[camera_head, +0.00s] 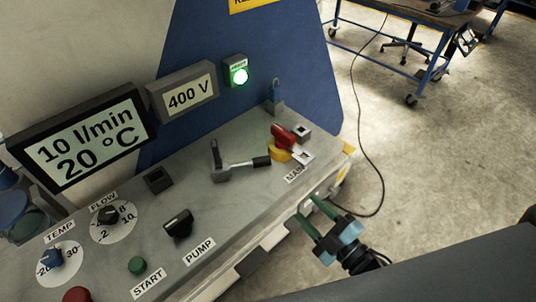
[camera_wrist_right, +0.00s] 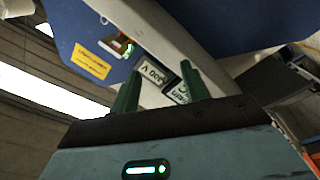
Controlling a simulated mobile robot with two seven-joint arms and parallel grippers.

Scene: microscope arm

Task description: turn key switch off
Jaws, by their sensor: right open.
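The grey control panel (camera_head: 235,200) carries several controls, and I cannot tell for certain which is the key switch. A black pump knob (camera_head: 178,222) sits above the PUMP label. A red handle on a yellow base (camera_head: 284,140) is at the right end, by a partly hidden MAIN label. My right gripper (camera_head: 311,211) is open and empty, beyond the panel's front right edge, below the red handle and apart from it. Its two green fingers show spread in the right wrist view (camera_wrist_right: 158,88). My left gripper is out of view.
A lever (camera_head: 240,165) stands up from the panel between knob and red handle. A green lamp (camera_head: 239,75) is lit beside the 400 V sign (camera_head: 188,97). A display (camera_head: 85,145) stands at left. A cable (camera_head: 365,130) lies on open floor to the right.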

